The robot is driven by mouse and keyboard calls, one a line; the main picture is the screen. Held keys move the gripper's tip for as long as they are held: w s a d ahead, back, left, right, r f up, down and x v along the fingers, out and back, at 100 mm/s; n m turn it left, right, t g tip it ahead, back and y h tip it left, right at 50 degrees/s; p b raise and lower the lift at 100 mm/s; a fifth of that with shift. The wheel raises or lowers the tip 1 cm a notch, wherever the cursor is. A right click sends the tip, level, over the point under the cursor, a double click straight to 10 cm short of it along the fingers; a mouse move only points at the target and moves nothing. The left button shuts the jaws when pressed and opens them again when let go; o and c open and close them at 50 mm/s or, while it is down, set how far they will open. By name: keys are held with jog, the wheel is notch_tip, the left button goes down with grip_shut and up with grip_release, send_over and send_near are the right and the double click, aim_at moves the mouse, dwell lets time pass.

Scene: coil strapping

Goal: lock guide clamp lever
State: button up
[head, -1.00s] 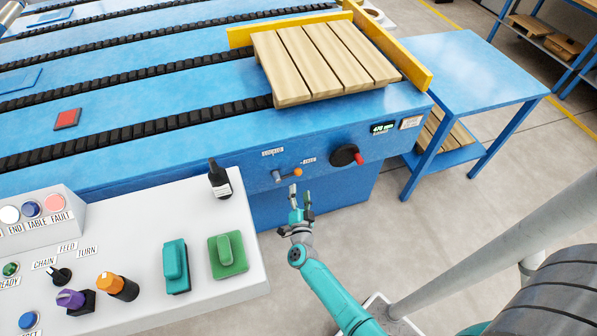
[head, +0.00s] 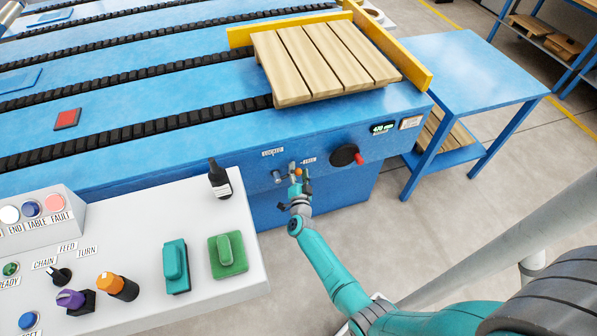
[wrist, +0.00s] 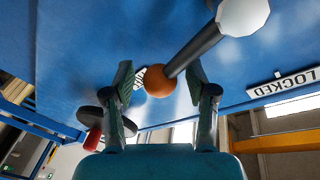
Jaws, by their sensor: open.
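The guide clamp lever is a dark rod with an orange ball knob (head: 298,172) and a pale grey hub (wrist: 243,16), on the blue front panel (head: 235,188) of the conveyor. The rod points from the hub toward the FREE label (head: 309,160), away from the LOCKED label (head: 272,152). My gripper (head: 299,182) is open at the knob. In the wrist view the orange knob (wrist: 158,84) shows between the two spread fingers, nearer the left one. I cannot tell whether a finger touches it. The knob partly hides the FREE label there.
A black handwheel with a red handle (head: 346,156) sits right of the lever. A small display (head: 383,128) is beyond it. A wooden pallet (head: 318,62) lies against yellow guides (head: 393,50). The white control desk (head: 205,270) stands left of my arm.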

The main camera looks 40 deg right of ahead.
aim_at(272, 157)
grip_shut()
